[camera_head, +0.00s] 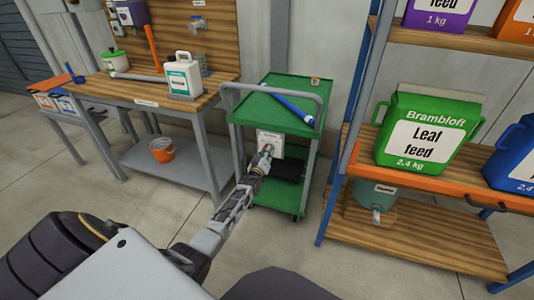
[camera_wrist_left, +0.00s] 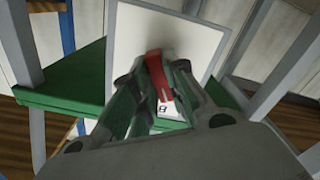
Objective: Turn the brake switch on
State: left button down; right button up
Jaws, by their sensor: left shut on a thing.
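The brake switch is a white plate (camera_head: 271,139) on the front of the green cart. In the left wrist view the plate (camera_wrist_left: 190,38) fills the top middle, with a red lever (camera_wrist_left: 155,72) in front of it. My left gripper (camera_head: 266,153) reaches the plate from the front. In the left wrist view its fingers (camera_wrist_left: 155,85) stand on both sides of the red lever and are shut on it. The fingers hide part of the lever and the lower plate. A small white label (camera_wrist_left: 172,110) with a dark mark shows below the lever. My right gripper is not in view.
The green cart (camera_head: 268,103) carries a blue-and-white tube (camera_head: 294,110). A workbench (camera_head: 150,92) with a white jug (camera_head: 184,76) stands at left, an orange bucket (camera_head: 161,150) on its lower shelf. A shelf rack (camera_head: 440,183) with feed containers is at right. Floor before the cart is open.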

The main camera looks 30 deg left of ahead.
pick_arm(q)
jog(key=shift+f+n, duration=0.1)
jog(key=shift+n, duration=1.2)
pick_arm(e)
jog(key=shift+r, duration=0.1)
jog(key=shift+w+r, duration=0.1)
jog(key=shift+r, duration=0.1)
pick_arm(q)
jog(key=c, duration=1.4)
grip_release()
jog(key=shift+c, duration=0.2)
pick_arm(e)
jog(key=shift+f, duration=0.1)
pick_arm(q)
jog(key=shift+s, duration=0.1)
jog(key=v, duration=1.1)
jog(key=shift+s+d, duration=0.2)
jog(key=shift+s, duration=0.2)
